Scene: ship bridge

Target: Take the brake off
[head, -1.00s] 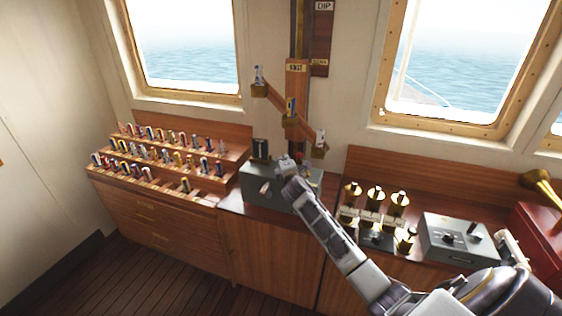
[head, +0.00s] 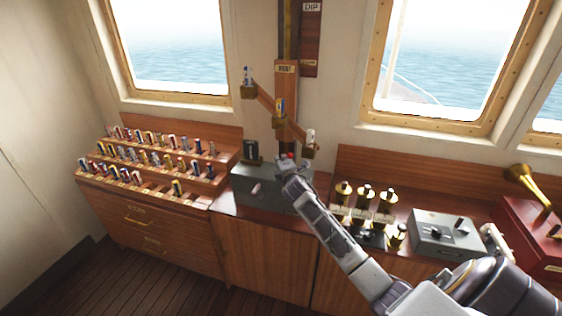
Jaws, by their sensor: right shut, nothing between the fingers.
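A grey control box (head: 262,192) stands on the wooden counter below the vertical post. It has a small pale lever (head: 256,187) on its front and a black upright part (head: 251,150) behind its left end. I cannot tell which part is the brake. My right gripper (head: 287,166) is shut and empty at the top of this box, towards its right end. It and my arm hide part of the box top and its right side. Small red and blue bits show just behind the fingertips; whether the fingers touch anything is unclear. My left gripper is not in view.
A tiered wooden rack (head: 160,160) of small coloured flags stands left. A slanted wooden arm (head: 265,98) with brass holders hangs above the box. Right are brass-topped fittings (head: 365,195), a second grey box (head: 447,232) and a red box (head: 530,235) with a brass horn.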

